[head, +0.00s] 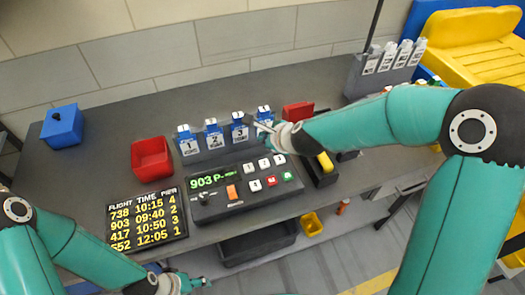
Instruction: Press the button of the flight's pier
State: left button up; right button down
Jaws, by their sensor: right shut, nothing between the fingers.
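The flight board (148,218) lists flights with piers; flight 903 shows 09:40 and pier 2. The black control panel (222,209) has a green display (208,180) reading 903 and a P, with the end hard to read. White keys (263,163) sit at its right, above a row with a red key (271,180) and a green key (287,176). Numbered blue-and-white units stand behind it: 1 (187,141), 2 (213,136), 3 (239,129), and one partly hidden by my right gripper (256,122). My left gripper (200,283) is low, in front of the table.
A red bin (151,158) and a blue box (62,126) stand at the left. A red block (298,111) and a black tray with a yellow item (325,162) lie right of the panel. A grey rack (365,84) of labelled units is at the back right.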

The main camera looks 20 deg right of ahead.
aim_at(265, 164)
jog(key=shift+r, duration=0.25)
jog(key=shift+f, duration=0.1)
notch_tip(265, 164, down, 8)
jog(key=b, duration=0.7)
jog(key=shift+f+b, duration=0.4)
jog(key=shift+b, duration=0.4)
dwell(0.6)
jog(key=shift+f+b, duration=0.35)
jog(key=shift+b, duration=0.1)
